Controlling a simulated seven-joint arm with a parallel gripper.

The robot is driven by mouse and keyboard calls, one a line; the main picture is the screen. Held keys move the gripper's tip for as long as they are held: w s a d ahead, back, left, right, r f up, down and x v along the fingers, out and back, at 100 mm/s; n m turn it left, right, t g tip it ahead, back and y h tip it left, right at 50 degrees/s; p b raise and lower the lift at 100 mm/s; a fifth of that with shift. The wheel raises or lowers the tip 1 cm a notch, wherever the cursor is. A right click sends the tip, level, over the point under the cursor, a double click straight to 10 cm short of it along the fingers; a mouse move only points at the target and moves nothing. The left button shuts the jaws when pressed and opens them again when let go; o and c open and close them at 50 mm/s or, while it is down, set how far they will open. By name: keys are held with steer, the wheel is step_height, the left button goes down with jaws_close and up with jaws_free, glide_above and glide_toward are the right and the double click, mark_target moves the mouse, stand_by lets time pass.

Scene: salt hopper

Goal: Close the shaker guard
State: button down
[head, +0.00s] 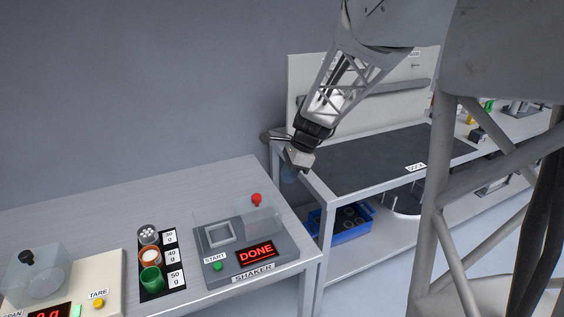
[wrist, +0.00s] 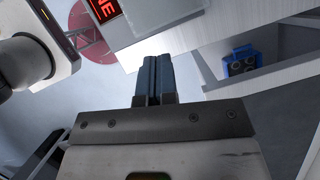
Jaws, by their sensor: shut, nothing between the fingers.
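The shaker (head: 287,248) stands at the right end of the light bench, with a red DONE display (head: 257,252) and a green START button (head: 217,267). Its clear guard (head: 262,220) has a red knob (head: 257,200) and sits over the right part of the shaker. The square frame (head: 219,233) on the left part appears uncovered. My gripper (head: 289,174) is above and to the right of the shaker, apart from the knob. In the wrist view its blue fingers (wrist: 153,80) are shut and empty, with the display's end (wrist: 104,8) at the top.
A black mat (head: 153,293) with white, orange and green cups lies left of the shaker. A balance (head: 112,275) with a clear cover and black knob stands farther left. A dark-topped table (head: 375,160) is at the right, with a blue bin (head: 343,232) below.

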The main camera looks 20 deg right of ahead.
mark_target(261, 206)
steer(key=a+f, duration=0.2)
steer(key=w+a+f, duration=0.1)
steer(key=a+f, duration=0.1)
steer(key=shift+f, duration=0.25)
steer(key=shift+w+a, duration=0.15)
steer(key=shift+a, duration=0.65)
steer(key=shift+a, duration=0.1)
steer(key=a, duration=1.2)
steer(key=shift+a, duration=0.2)
